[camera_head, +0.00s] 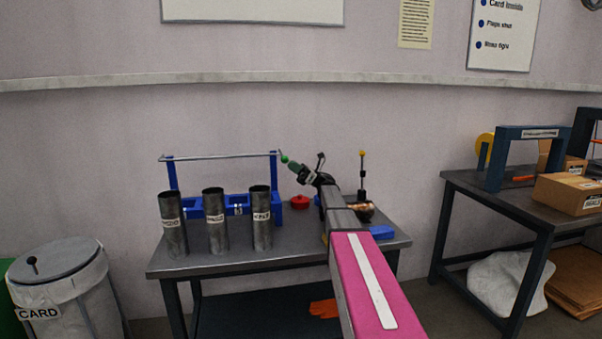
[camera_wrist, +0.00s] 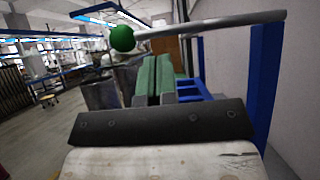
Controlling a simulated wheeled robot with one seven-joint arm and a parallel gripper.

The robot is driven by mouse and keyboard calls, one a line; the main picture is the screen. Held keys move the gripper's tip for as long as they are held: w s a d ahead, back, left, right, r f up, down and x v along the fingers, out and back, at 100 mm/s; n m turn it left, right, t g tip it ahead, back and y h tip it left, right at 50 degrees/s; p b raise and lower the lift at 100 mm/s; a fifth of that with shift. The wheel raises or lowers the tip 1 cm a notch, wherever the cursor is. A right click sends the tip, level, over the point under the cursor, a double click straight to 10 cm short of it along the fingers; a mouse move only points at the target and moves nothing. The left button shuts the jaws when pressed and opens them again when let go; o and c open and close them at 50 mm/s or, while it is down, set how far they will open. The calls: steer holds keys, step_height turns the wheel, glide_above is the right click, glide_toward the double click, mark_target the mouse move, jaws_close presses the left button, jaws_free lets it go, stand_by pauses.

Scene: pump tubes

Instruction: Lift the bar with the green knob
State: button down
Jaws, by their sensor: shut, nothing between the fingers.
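A thin grey bar (camera_head: 225,156) runs level across the top of a blue frame (camera_head: 274,178) on the grey table. The green knob (camera_head: 284,159) is on the bar's right end. In the wrist view the green knob (camera_wrist: 122,38) is up and to the left of my fingertips, and the bar (camera_wrist: 215,23) crosses above them. My gripper (camera_head: 292,165) has green fingers and is close beside the knob end; in the wrist view its fingers (camera_wrist: 154,62) are together with nothing between. I cannot tell whether they touch the bar.
Three labelled grey tubes (camera_head: 216,222) stand at the table's front left. A red round object (camera_head: 300,202) lies right of the frame, and a yellow-topped stand (camera_head: 362,175) is behind my arm. A wall is close behind. A second table with cardboard boxes (camera_head: 567,194) stands right.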

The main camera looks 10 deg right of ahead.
steer(key=shift+x, duration=1.4)
steer(key=shift+r, duration=0.1)
steer(key=shift+s+r+m+t, duration=0.1)
steer(key=shift+r+m+t, duration=0.25)
steer(key=shift+m, duration=0.35)
steer(key=shift+t, duration=0.25)
steer(key=w+r+m+t+h, duration=0.8)
steer(key=w+r+m, duration=0.4)
steer(key=m, duration=0.8)
steer(key=shift+w+r+m+t, duration=0.2)
steer(key=shift+r+m+t, duration=0.35)
steer(key=shift+r, duration=1.1)
